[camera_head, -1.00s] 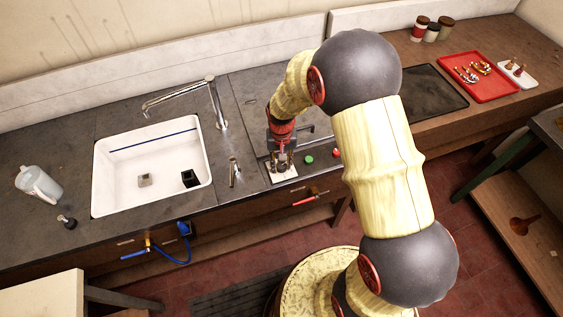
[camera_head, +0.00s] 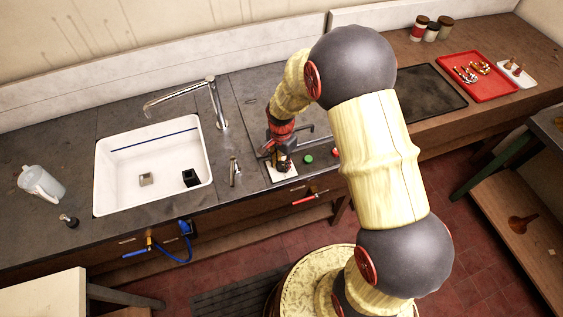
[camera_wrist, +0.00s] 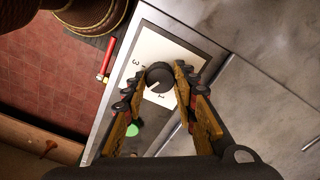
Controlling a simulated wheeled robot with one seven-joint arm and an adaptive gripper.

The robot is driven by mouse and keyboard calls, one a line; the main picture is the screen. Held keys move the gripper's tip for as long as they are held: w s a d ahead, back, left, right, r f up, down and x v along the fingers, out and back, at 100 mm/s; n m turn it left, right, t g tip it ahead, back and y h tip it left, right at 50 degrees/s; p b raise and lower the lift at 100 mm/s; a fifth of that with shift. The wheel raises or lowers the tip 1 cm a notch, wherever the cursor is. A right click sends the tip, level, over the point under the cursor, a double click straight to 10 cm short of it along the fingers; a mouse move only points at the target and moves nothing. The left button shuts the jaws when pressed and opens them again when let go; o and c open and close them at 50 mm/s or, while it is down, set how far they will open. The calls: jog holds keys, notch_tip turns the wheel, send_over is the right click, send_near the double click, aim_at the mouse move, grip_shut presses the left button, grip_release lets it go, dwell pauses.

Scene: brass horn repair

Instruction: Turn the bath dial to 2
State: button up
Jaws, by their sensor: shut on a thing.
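The bath dial (camera_wrist: 160,76) is a dark round knob with a pale pointer line, on a white plate (camera_wrist: 152,47) printed with numbers; a 3 and a 1 are readable in the wrist view. The line points down-left in that view, and I cannot tell which number it is set to. My gripper (camera_wrist: 162,84) has its two fingers closed on opposite sides of the dial. In the head view my gripper (camera_head: 283,164) is over the white plate (camera_head: 281,175) and hides the dial.
A green button (camera_head: 308,159) and a red button (camera_head: 335,152) sit right of the plate. Left are a small tap (camera_head: 234,172) and a white sink (camera_head: 106,190). A red-handled valve (camera_head: 305,199) is on the cabinet front below. A red tray (camera_head: 480,90) stands far right.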

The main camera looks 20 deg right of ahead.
aim_at(281, 164)
jog(key=shift+m, duration=0.4)
jog(key=o, duration=1)
jog(key=shift+a, duration=0.1)
jog(key=shift+o, duration=0.7)
notch_tip(281, 164, up, 12)
jog(key=shift+f, duration=0.1)
